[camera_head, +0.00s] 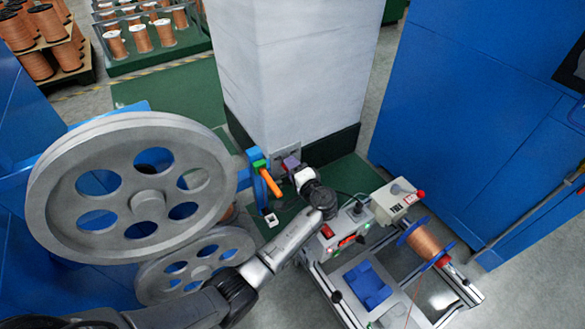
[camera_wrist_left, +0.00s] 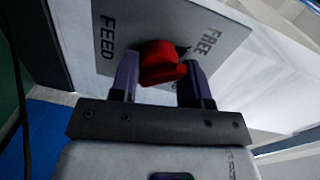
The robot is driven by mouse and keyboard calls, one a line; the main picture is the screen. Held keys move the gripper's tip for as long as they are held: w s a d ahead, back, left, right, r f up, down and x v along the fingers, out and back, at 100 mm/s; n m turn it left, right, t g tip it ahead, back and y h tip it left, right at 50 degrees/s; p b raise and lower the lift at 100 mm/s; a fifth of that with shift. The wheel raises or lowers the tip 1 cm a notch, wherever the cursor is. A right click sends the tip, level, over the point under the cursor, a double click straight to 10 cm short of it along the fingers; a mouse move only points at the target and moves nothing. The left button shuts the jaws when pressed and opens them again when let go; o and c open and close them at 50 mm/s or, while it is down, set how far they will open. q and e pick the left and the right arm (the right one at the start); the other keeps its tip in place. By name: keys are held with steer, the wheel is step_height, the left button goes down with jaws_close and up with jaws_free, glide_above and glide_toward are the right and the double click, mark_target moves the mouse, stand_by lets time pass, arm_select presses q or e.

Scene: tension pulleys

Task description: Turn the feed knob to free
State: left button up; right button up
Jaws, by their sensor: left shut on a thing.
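The red feed knob (camera_wrist_left: 162,64) sits on a grey plate (camera_wrist_left: 200,22) in the left wrist view. The plate has FEED (camera_wrist_left: 107,40) printed on the left and FREE (camera_wrist_left: 208,42) on the upper right. My left gripper (camera_wrist_left: 157,80) has its two fingers on either side of the knob and is shut on it. Exactly which word the knob points to is hard to tell. In the head view my left gripper (camera_head: 292,165) reaches the foot of the pale column and hides the knob. My right gripper is not in view.
Large grey pulley wheels (camera_head: 130,185) stand close on the left of my arm. An orange-handled lever (camera_head: 270,182) is just left of the gripper. A machine with a copper spool (camera_head: 424,243) stands to the right. A blue cabinet (camera_head: 480,130) fills the right back.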

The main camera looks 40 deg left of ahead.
arm_select(q)
steer(key=shift+f, duration=0.2)
steer(key=o, duration=0.6)
steer(key=shift+c, duration=0.2)
steer(key=shift+o, duration=1.4)
steer(key=shift+s, duration=0.15)
steer(key=shift+r, duration=0.1)
steer(key=f+p+v, duration=0.1)
steer(key=p+v, duration=0.4)
steer(key=v, duration=0.8)
steer(key=shift+s+d+r, duration=0.15)
steer(key=shift+d+r, duration=0.25)
steer(key=shift+r, duration=0.1)
